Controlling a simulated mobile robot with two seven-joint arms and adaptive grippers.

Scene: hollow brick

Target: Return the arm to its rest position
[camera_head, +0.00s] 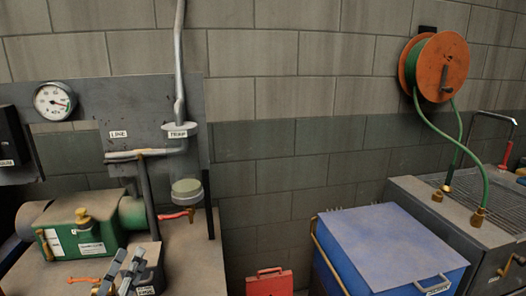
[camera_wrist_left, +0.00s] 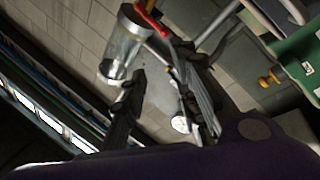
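My left gripper (camera_head: 122,270) shows at the bottom left of the head view, in front of the green pump (camera_head: 85,235) and beside a labelled grey block (camera_head: 150,278). In the left wrist view its two dark fingers (camera_wrist_left: 168,105) stand apart with nothing held between them. The rest of my left arm is out of the head view. My right gripper does not show in either view.
A grey panel with a gauge (camera_head: 54,101) and pipes (camera_head: 178,60) stands behind the pump. A clear cylinder (camera_wrist_left: 122,45) with a red handle (camera_wrist_left: 150,18) is near the fingers in the wrist view. A blue chest (camera_head: 390,245) and hose reel (camera_head: 438,68) are at right.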

